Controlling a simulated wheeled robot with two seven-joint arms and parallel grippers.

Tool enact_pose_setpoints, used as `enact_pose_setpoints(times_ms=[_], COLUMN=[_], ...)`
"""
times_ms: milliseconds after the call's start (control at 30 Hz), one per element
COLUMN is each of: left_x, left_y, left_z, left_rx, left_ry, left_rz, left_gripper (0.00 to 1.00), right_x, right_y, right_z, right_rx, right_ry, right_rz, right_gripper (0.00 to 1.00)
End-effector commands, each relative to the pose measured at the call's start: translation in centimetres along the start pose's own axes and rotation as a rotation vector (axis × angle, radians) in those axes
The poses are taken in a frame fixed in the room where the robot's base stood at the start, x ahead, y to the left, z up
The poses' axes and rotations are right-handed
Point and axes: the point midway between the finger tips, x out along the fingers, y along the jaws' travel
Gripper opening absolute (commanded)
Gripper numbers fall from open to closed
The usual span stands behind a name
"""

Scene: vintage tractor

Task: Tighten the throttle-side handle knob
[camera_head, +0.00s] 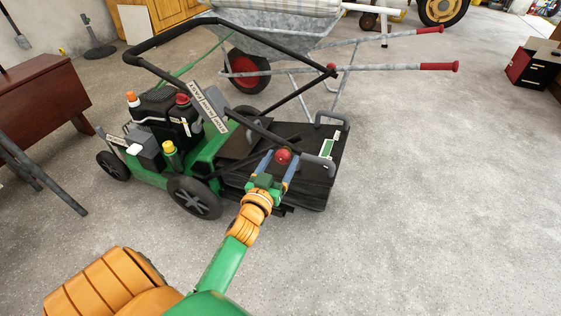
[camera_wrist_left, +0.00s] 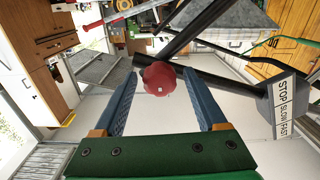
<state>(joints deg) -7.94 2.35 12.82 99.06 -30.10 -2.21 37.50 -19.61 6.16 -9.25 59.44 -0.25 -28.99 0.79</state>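A green lawn mower (camera_head: 205,155) stands on the floor with its black handle (camera_head: 270,132) reaching over it. A red round knob (camera_head: 283,156) sits at the near lower end of the handle. The knob also shows in the left wrist view (camera_wrist_left: 159,79), in front of black bars. My left gripper (camera_head: 279,163) is open, its blue fingers on either side of the knob. In the left wrist view, gaps show between the knob and both fingers. A plate reading STOP SLOW FAST (camera_head: 209,106) is on the handle. My right gripper is not in view.
A second red knob (camera_head: 332,68) is on the handle's far side. A black grass box (camera_head: 312,178) is at the mower's rear. A wheelbarrow (camera_head: 275,40) stands behind, its red-gripped handles reaching right. A brown wooden bench (camera_head: 40,100) is at left.

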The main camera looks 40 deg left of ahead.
Motion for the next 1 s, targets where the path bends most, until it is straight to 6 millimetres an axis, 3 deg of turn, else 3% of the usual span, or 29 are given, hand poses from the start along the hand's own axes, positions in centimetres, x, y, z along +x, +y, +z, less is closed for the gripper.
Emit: enact_pose_setpoints(times_ms=[33,200,267,667,1000], left_x=[0.0,0.0,0.0,0.0,-0.1], left_y=[0.0,0.0,0.0,0.0,-0.1], left_z=[0.0,0.0,0.0,-0.1,0.0], left_rx=[0.000,0.000,0.000,0.096,0.389], left_ry=[0.000,0.000,0.000,-0.001,-0.002], left_rz=[0.000,0.000,0.000,0.000,-0.001], left_gripper=[0.57,0.11,0.00,0.00,0.00], right_x=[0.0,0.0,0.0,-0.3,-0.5], right_y=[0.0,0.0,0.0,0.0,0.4], right_z=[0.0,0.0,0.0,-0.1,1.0], right_rx=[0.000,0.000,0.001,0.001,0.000], right_ry=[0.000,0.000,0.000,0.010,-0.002], right_rz=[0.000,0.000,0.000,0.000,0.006], right_gripper=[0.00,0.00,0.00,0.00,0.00])
